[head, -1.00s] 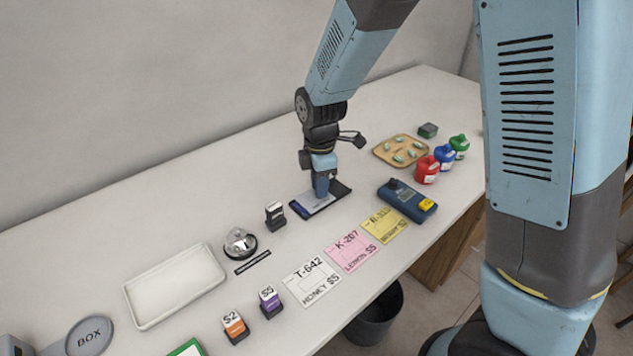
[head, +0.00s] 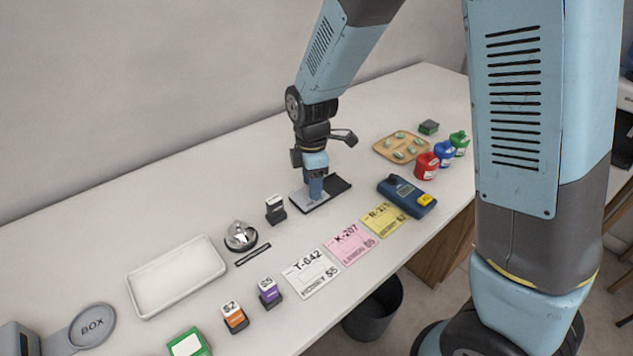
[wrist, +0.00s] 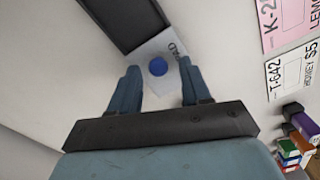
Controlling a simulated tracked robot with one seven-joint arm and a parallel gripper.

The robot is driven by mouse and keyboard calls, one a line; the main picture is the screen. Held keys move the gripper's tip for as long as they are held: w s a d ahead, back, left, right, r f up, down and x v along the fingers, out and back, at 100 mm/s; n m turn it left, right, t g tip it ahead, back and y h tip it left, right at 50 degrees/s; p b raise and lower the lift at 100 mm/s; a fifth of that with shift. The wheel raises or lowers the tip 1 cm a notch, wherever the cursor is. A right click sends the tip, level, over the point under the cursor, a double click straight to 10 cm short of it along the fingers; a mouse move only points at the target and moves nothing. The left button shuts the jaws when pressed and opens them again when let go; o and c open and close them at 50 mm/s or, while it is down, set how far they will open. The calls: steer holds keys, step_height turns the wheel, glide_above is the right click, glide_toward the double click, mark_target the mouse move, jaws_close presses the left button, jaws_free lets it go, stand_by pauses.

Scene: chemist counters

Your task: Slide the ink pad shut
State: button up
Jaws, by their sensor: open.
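The ink pad has a pale lid (head: 303,201) over the left part of a dark tray (head: 340,185), whose right part is bare. In the wrist view the pale lid (wrist: 172,45) carries a round blue knob (wrist: 158,67) and part of the word PAD; the dark tray (wrist: 125,18) lies above it. No blue pad surface shows now. My gripper (head: 316,199) points down over the lid. In the wrist view my gripper (wrist: 159,70) is open, one finger on either side of the knob, with gaps. Finger contact with the lid cannot be told.
A black stamp (head: 275,210) stands left of the pad and a blue device (head: 406,196) to its right. Labels, including a pink one (head: 350,243), lie in front. A pill tray (head: 377,152) and coloured bottles (head: 424,167) stand farther right. The counter behind is clear.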

step_height(320, 180, up, 14)
steer(key=shift+f, duration=0.15)
stand_by(0.5)
steer(key=s+d+r+m+t+y, duration=0.1)
steer(key=s+d+r+m, duration=0.1)
steer(key=d+r+m, duration=0.45)
steer(key=s+d+r+m+t, duration=0.1)
steer(key=s+d+r+m, duration=0.2)
steer(key=d, duration=0.6)
steer(key=s+d+r+m+t+h, duration=0.1)
steer(key=s+d+r+m+t, duration=0.1)
steer(key=s+d+m, duration=0.7)
steer(key=d+m+t, duration=0.1)
steer(key=d+m, duration=0.2)
steer(key=shift+s+d+r+t, duration=0.2)
steer(key=shift+s+r+t, duration=0.1)
steer(key=shift+s, duration=0.1)
